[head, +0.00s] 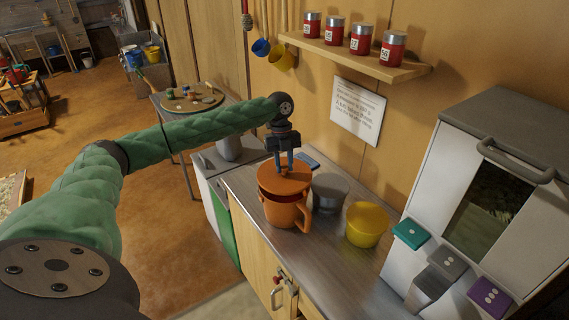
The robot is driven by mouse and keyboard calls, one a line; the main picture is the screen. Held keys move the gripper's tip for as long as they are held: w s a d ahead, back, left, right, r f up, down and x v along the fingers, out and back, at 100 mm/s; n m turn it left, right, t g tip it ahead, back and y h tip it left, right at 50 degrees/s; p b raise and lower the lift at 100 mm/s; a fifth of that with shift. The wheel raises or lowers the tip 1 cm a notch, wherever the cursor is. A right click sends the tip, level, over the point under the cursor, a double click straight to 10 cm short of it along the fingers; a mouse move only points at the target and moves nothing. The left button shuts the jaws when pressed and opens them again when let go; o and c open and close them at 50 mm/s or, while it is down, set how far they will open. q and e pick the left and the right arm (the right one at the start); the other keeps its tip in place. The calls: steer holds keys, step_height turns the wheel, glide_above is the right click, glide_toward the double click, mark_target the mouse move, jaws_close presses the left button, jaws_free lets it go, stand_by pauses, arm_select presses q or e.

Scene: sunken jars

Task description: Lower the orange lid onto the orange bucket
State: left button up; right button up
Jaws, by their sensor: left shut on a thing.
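The orange bucket (282,212) stands upright on the metal counter, with its handle on the right side. The orange lid (284,181) is over the bucket's mouth, with a dark gap showing between the lid and the front rim. I cannot tell if the lid touches the rim at the back. My left gripper (284,162) points straight down and is shut on the lid at its top centre; the fingers hide the grasped part. My right gripper is out of view.
A grey bucket (330,191) and a yellow bucket (367,224) stand close on the right of the orange one. A white cabinet with teal, grey and purple lids (490,297) is farther right. A shelf (352,58) with red jars hangs above. The counter's front (310,268) is clear.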

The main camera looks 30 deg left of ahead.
mark_target(284, 171)
arm_select(q)
steer(key=shift+f, duration=0.35)
steer(key=shift+f+b, duration=0.6)
steer(key=shift+b, duration=0.05)
steer(key=shift+f, duration=0.95)
steer(key=o, duration=1)
steer(key=shift+o, duration=0.5)
steer(key=shift+b+v, duration=0.8)
steer(key=shift+v, duration=0.25)
steer(key=b+v, duration=0.2)
steer(key=v, duration=0.2)
steer(key=shift+w+r, duration=0.1)
steer(key=shift+r, duration=0.15)
steer(key=shift+a+r, duration=0.15)
steer(key=shift+r, duration=0.4)
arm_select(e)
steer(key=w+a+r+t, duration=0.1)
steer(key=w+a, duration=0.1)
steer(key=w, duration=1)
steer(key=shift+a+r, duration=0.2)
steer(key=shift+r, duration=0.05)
